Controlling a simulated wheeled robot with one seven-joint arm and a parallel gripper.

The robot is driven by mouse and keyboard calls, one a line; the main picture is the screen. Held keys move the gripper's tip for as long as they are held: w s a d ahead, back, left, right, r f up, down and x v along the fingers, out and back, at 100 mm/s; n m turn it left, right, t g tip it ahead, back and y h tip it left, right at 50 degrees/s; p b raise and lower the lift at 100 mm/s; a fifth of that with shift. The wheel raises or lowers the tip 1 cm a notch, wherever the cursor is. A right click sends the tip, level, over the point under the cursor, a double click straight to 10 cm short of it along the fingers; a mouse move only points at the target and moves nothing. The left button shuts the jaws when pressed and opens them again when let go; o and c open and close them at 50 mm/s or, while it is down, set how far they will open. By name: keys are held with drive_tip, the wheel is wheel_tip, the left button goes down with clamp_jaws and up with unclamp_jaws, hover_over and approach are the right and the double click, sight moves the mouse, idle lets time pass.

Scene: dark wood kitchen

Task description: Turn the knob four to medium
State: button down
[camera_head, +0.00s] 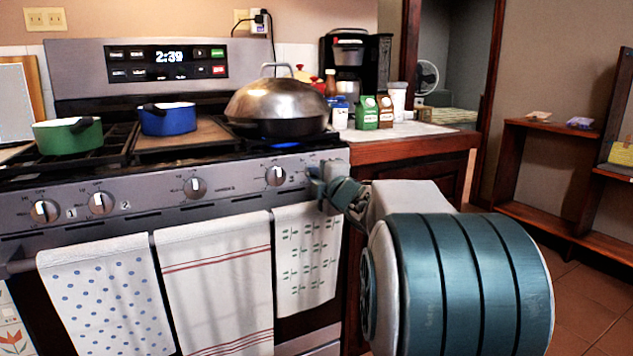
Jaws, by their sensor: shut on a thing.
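The stove's front panel (150,200) carries a row of knobs. A knob labelled 1 (45,211) and a knob labelled 2 (101,203) are at the left, a middle knob (195,187) is between, and a knob labelled 3 (276,175) is right of it. My gripper (319,181) is at the panel's right end, right of knob 3, shut on knob four. My gripper hides that knob, so its setting cannot be read. A blue flame glows under the lidded pan (275,105) on the right of the cooktop.
A green pot (68,137) and a blue pot (167,120) stand on the cooktop. Towels (215,285) hang from the oven handle below the knobs. A counter (400,132) with a coffee maker (350,65) and small packages is at right. Open floor (590,300) lies far right.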

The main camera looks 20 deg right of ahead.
idle(0.3)
drive_tip(key=c, duration=1.5)
unclamp_jaws()
drive_tip(key=shift+s+r, duration=0.1)
drive_tip(key=shift+s, duration=0.45)
drive_tip(key=s+p, duration=0.3)
drive_tip(key=s, duration=0.9)
drive_tip(key=shift+s+d+p, duration=0.2)
drive_tip(key=shift+s+p, duration=0.15)
drive_tip(key=shift+s, duration=0.05)
